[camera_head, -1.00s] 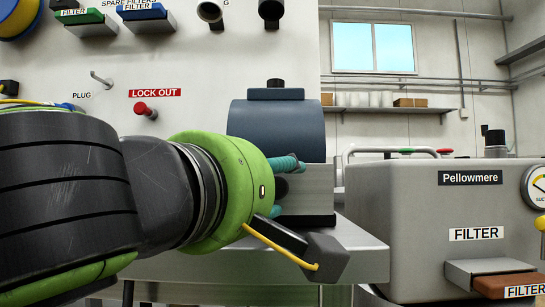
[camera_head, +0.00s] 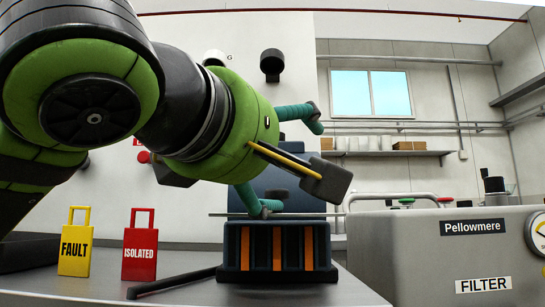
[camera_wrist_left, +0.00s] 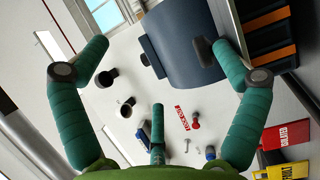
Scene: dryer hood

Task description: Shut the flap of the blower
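The blower (camera_head: 290,250) stands on the grey bench, with a dark blue curved hood (camera_wrist_left: 185,50) over a dark front with orange bars. A thin metallic plate, seemingly the flap (camera_head: 325,214), juts out nearly level and edge-on above the bars, leaving them uncovered. My left gripper (camera_head: 288,158) is in front of the hood and hides much of it. Its teal fingers are spread wide; the wrist view shows them apart with nothing between. The lower finger is close to the plate; I cannot tell whether it touches. My right gripper is not in view.
A yellow FAULT tag (camera_head: 75,248) and a red ISOLATED tag (camera_head: 140,250) stand left of the blower. A dark rod (camera_head: 172,283) extends left from its base. The grey Pellowmere unit (camera_head: 440,260) is at right.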

